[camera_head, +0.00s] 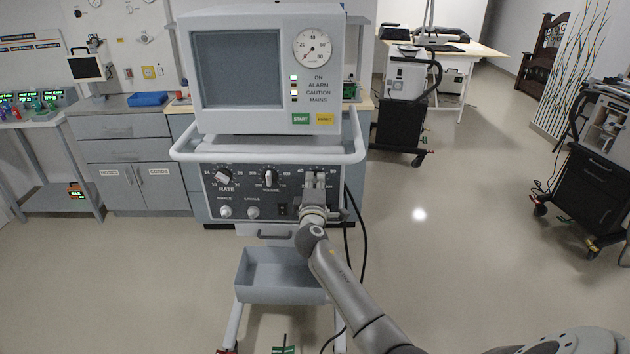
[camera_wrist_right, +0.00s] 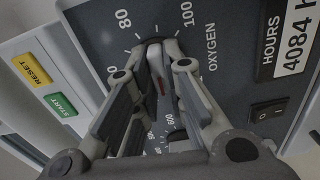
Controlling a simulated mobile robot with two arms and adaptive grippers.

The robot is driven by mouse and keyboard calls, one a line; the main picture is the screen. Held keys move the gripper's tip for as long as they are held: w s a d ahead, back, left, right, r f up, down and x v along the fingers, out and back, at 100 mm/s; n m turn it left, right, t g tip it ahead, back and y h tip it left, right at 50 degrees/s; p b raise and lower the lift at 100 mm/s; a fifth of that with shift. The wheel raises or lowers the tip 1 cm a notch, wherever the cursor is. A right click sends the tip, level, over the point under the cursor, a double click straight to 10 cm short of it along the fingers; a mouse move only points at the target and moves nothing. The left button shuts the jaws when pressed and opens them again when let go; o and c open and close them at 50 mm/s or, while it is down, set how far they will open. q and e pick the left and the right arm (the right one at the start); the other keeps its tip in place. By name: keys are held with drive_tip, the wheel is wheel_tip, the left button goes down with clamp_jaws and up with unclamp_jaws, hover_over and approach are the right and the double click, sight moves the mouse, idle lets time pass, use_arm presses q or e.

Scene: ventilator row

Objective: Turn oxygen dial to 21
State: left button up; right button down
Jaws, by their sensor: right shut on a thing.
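The ventilator's dark control panel (camera_head: 243,199) is straight ahead in the head view. In the right wrist view the oxygen dial (camera_wrist_right: 157,72) shows a red mark between my fingers. Around it are the printed numbers 60, 80 and 100 and the word OXYGEN. Where its pointer stands on the scale is hard to read. My right gripper (camera_head: 314,186) covers most of this dial in the head view. In the right wrist view my right gripper (camera_wrist_right: 158,50) is shut on the dial, one finger on each side. My left gripper is not in view.
A white rail (camera_head: 185,156) runs around the ventilator above the panel, below the monitor (camera_head: 238,68). The rate dial (camera_head: 223,175) and volume dial (camera_head: 268,175) are left of my right gripper. A grey open bin (camera_head: 285,290) hangs below.

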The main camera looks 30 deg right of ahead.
drive_tip(key=n+p, duration=0.2)
drive_tip(key=n, duration=0.3)
drive_tip(key=shift+n, duration=0.3)
drive_tip(key=shift+f+n+p, duration=0.15)
drive_tip(key=shift+n+p, duration=0.3)
drive_tip(key=shift+n, duration=0.55)
drive_tip(key=shift+f+n+p, duration=0.1)
drive_tip(key=shift+n+p, duration=0.35)
drive_tip(key=shift+n, duration=0.55)
drive_tip(key=c, duration=1.5)
unclamp_jaws()
